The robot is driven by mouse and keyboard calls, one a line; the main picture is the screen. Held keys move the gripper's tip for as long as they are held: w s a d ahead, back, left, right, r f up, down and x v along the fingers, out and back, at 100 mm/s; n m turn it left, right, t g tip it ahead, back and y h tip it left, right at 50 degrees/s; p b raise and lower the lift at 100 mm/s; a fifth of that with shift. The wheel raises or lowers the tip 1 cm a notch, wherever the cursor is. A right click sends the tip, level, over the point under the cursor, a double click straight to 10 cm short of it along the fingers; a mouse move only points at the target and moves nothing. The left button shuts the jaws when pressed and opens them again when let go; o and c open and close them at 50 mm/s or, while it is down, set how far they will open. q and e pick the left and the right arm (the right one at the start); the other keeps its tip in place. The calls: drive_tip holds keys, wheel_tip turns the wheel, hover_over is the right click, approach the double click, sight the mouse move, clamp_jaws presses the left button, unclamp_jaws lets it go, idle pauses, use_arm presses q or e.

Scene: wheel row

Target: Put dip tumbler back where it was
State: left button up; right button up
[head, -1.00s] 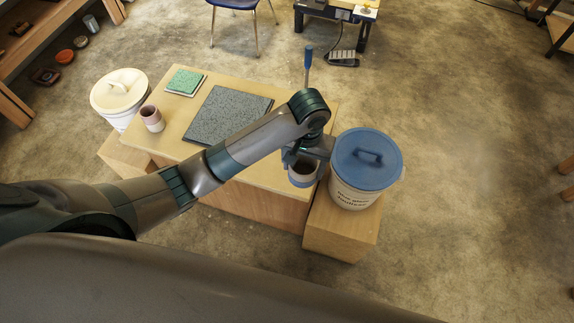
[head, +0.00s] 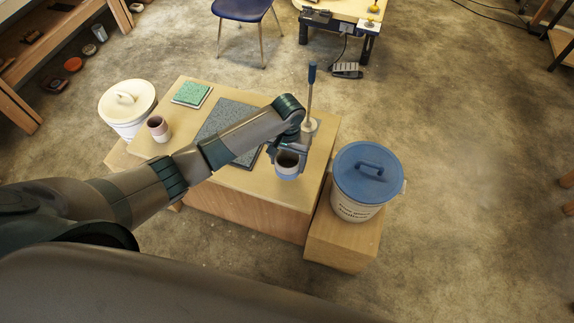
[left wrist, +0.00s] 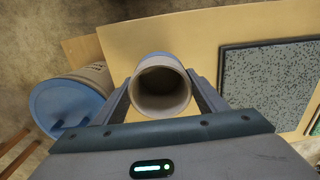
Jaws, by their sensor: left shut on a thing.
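My left gripper (head: 286,148) is shut on a tumbler (head: 287,169) with a blue outside and a pale rim. The tumbler is upright over the front right part of the wooden table (head: 250,184); I cannot tell if its base touches the top. In the left wrist view the tumbler (left wrist: 161,90) sits between the two fingers, its mouth open toward the camera. My right gripper is not in view.
A blue-lidded bucket (head: 366,178) stands on a low block at the right, a cream-lidded bucket (head: 127,108) at the left. A grey speckled slab (head: 225,115) and a green tile (head: 191,93) lie on the table. A blue-handled tool (head: 310,90) stands upright behind my gripper.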

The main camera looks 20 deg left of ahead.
sight(287, 167)
use_arm(q)
drive_tip(key=shift+w+a+f, duration=0.1)
drive_tip(key=shift+w, duration=0.05)
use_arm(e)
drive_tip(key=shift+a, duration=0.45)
use_arm(q)
wheel_tip(287, 167, down, 3)
drive_tip(key=shift+f+p, duration=0.2)
drive_tip(key=shift+p, duration=0.3)
drive_tip(key=shift+f, duration=0.3)
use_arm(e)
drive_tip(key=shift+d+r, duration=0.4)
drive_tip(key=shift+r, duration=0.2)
use_arm(q)
drive_tip(key=shift+f, duration=0.15)
drive_tip(key=o, duration=1.2)
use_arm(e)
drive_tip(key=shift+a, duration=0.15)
